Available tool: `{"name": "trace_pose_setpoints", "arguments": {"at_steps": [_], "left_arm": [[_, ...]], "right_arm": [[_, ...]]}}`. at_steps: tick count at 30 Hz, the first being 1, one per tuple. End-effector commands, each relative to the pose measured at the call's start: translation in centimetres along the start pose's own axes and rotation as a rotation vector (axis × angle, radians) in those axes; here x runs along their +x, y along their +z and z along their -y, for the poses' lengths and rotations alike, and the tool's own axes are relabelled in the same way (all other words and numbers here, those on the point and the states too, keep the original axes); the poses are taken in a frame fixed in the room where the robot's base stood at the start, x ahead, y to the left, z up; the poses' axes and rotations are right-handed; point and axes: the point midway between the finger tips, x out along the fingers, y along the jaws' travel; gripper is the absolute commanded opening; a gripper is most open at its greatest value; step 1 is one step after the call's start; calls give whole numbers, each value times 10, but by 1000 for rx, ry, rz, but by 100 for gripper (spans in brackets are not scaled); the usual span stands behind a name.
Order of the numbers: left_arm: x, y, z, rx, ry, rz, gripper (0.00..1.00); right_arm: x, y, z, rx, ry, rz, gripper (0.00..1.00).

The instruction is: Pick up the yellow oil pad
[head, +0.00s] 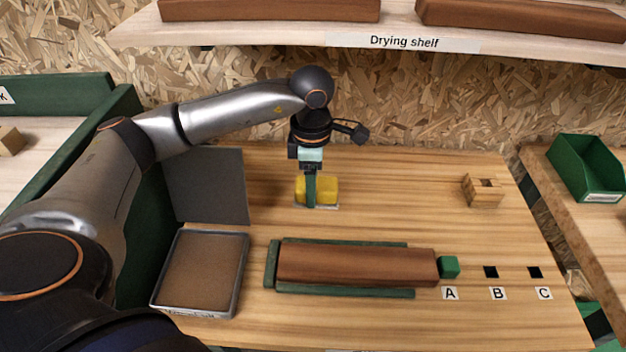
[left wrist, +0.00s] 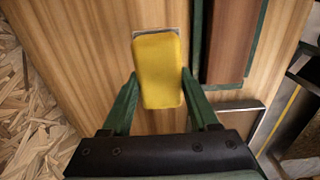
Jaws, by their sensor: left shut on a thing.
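The yellow oil pad (head: 328,188) is at the back middle of the wooden bench, above a small grey plate (head: 326,207). My left gripper (head: 311,195) points down at it and is shut on it. In the left wrist view the pad (left wrist: 158,68) lies between the two green fingers (left wrist: 156,92), and the plate's edge shows just past its far end. I cannot tell whether the pad touches the plate. My right gripper is not in view.
A brown wood block (head: 355,265) lies in a green cradle in front. A small wooden piece (head: 483,192) is at right. The drying shelf (head: 300,40) overhangs the back.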

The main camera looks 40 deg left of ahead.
Motion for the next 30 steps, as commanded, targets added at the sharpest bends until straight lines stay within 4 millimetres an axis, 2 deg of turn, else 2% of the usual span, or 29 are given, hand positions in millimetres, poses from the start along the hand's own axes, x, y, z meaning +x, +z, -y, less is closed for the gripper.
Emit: {"name": "trace_pose_setpoints", "arguments": {"at_steps": [6,15,22,30], "left_arm": [[3,0,55,7,0,0,4],[2,1,116,5,0,2,4],[1,0,146,2,0,1,4],[1,0,156,0,0,-1,4]], "right_arm": [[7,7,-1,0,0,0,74],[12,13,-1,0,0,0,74],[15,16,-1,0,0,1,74],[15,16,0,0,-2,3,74]]}}
